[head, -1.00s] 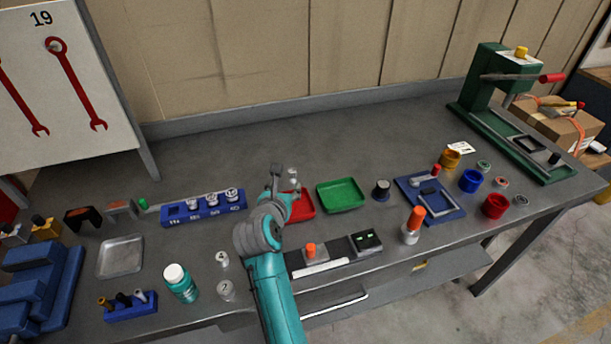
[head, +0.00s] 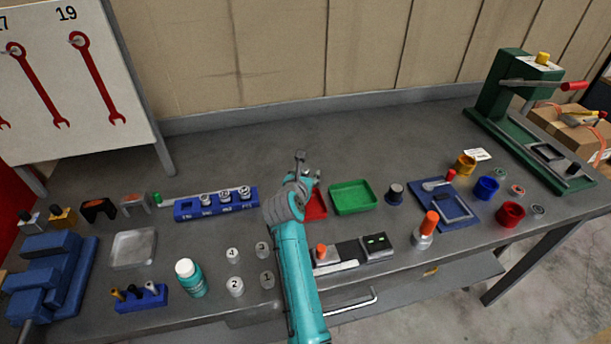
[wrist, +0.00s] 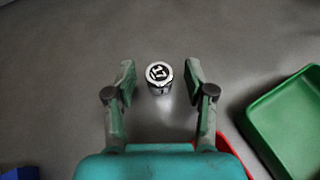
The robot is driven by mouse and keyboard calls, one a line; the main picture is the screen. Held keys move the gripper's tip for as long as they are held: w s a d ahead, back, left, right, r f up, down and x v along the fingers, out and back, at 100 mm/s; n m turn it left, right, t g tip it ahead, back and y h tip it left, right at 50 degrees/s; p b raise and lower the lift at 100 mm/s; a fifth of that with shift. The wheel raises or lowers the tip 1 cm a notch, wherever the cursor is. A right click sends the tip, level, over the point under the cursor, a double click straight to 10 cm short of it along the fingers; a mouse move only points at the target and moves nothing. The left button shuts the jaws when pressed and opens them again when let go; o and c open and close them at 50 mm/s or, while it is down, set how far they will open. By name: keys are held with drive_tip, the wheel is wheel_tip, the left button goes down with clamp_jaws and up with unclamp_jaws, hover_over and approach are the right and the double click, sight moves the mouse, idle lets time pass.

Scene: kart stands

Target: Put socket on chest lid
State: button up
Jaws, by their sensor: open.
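A short silver socket (wrist: 160,88) stands upright on the grey bench in the wrist view, with dark markings on its top that look like 17. My gripper (wrist: 160,72) is open, with one finger on each side of the socket and a gap to both. In the head view my gripper (head: 305,172) is over the bench behind the red tray, and my arm hides part of that area. A blue socket rack (head: 217,213) to its left holds several sockets and has an empty place at its left end. I cannot make out a chest lid in either view.
A red tray (head: 317,207) and a green tray (head: 353,197) lie close to my gripper. Several numbered weights (head: 235,287), a white-capped bottle (head: 190,279) and a blue vise (head: 45,275) stand at the front left. The bench behind my gripper is clear.

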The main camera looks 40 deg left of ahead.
clamp_jaws()
